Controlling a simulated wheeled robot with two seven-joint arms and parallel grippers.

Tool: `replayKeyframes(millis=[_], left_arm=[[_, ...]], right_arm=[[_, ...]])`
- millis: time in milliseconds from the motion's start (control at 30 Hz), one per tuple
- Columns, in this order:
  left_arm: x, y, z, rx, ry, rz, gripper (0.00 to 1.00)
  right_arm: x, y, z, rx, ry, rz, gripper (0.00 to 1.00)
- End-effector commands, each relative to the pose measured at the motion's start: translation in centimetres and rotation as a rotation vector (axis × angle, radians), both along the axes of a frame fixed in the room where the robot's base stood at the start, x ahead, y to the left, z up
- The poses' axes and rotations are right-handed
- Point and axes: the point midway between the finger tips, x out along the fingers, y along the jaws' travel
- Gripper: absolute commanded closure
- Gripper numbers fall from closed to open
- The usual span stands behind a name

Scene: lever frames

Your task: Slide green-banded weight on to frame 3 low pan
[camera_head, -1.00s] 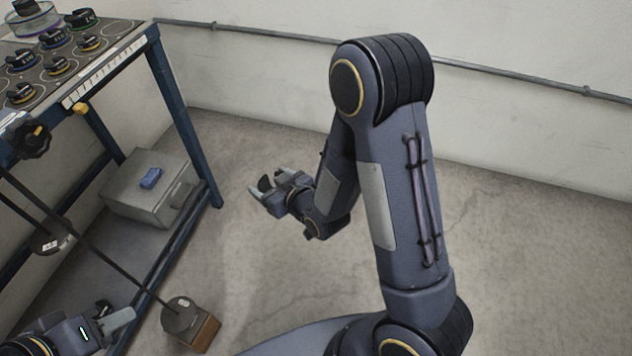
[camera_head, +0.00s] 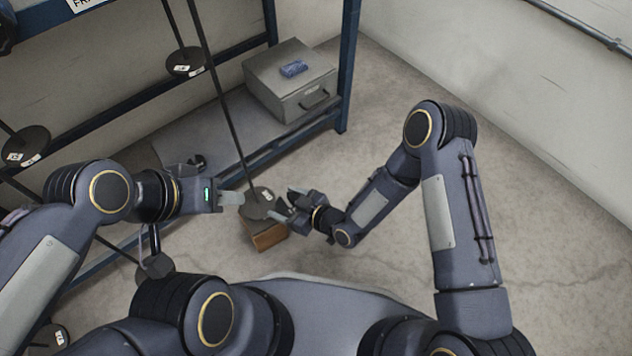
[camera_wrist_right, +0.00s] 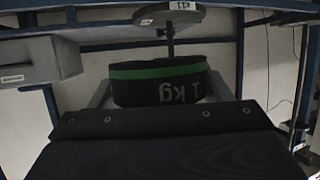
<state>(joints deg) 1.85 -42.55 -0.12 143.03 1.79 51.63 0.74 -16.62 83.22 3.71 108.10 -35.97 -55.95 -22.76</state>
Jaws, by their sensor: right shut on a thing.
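The green-banded weight (camera_wrist_right: 160,82), black and marked 1 kg, is between the fingers of my right gripper (camera_wrist_right: 157,92) in the right wrist view. My right gripper (camera_head: 286,207) is shut on it, just right of a low round dark pan (camera_head: 259,203) in the head view. The pan hangs on a long rod over a wooden block (camera_head: 268,237). A disc with a label (camera_wrist_right: 168,15) shows beyond the weight in the wrist view. My left gripper (camera_head: 233,198) is at the pan's left edge; its jaw gap is unclear. The frame number is not readable.
Other dark discs (camera_head: 185,62) hang on rods to the left. Open floor lies to the right.

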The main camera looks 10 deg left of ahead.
Motion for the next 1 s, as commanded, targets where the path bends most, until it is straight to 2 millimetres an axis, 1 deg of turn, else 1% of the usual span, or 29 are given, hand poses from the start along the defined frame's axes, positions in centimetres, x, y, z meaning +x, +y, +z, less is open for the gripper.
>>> replayKeyframes(millis=[33, 100, 200, 300, 533, 1000], left_arm=[[0.0, 0.0, -1.1, 0.000, 0.000, 0.000, 0.64], [0.0, 0.0, -1.6, 0.000, 0.000, 0.000, 0.64], [0.0, 0.0, -2.1, 0.000, 0.000, 0.000, 0.64], [0.0, 0.0, -2.3, 0.000, 0.000, 0.000, 0.64], [0.0, 0.0, -2.4, 0.000, 0.000, 0.000, 0.64], [0.0, 0.0, -2.7, 0.000, 0.000, 0.000, 0.64]], right_arm=[[-0.8, 1.1, -1.4, 0.006, -0.001, 0.025, 0.74], [-1.6, 2.1, -2.4, 0.007, -0.003, 0.052, 0.74], [-2.5, 3.1, -3.4, 0.006, -0.003, 0.078, 0.74], [-3.1, 3.7, -3.9, 0.005, -0.004, 0.095, 0.74], [-3.2, 4.3, -4.1, 0.006, -0.005, 0.103, 0.74], [-1.7, 6.0, -4.1, 0.006, -0.005, 0.102, 0.74]])
